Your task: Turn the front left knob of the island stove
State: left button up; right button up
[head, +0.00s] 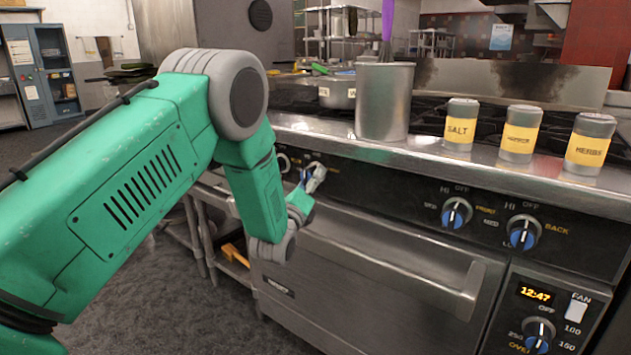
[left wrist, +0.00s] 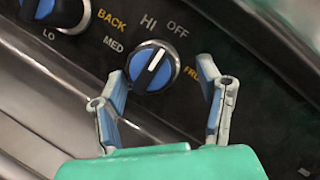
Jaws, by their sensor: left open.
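In the left wrist view, the front left knob (left wrist: 154,67) is blue and black with a silver rim and a white pointer line, beside a partly cut-off "FRO" label. My left gripper (left wrist: 161,74) is open, with one finger on each side of this knob. The fingertips reach about level with it in the picture; contact cannot be told. In the head view, my left gripper (head: 314,179) is at the left part of the stove's control panel (head: 385,188) and hides this knob. My right gripper is not in view.
A knob labelled BACK (left wrist: 60,12) is left of the front knob. Two more burner knobs (head: 457,213) and an oven knob (head: 538,334) are farther right. The oven handle (head: 390,262) runs below the panel. A metal pot (head: 384,105) and salt shaker (head: 460,125) stand above.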

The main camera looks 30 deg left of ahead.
aim_at(303, 183)
pick_arm(q)
jog(key=shift+w+a, duration=1)
jog(key=shift+a, duration=0.15)
jog(key=shift+d+r, duration=0.25)
jog(key=shift+d, duration=0.65)
jog(key=c, duration=0.5)
jog(key=shift+w, duration=0.1)
jog(key=c, duration=0.6)
jog(key=shift+a, duration=0.55)
jog(key=shift+c, duration=0.2)
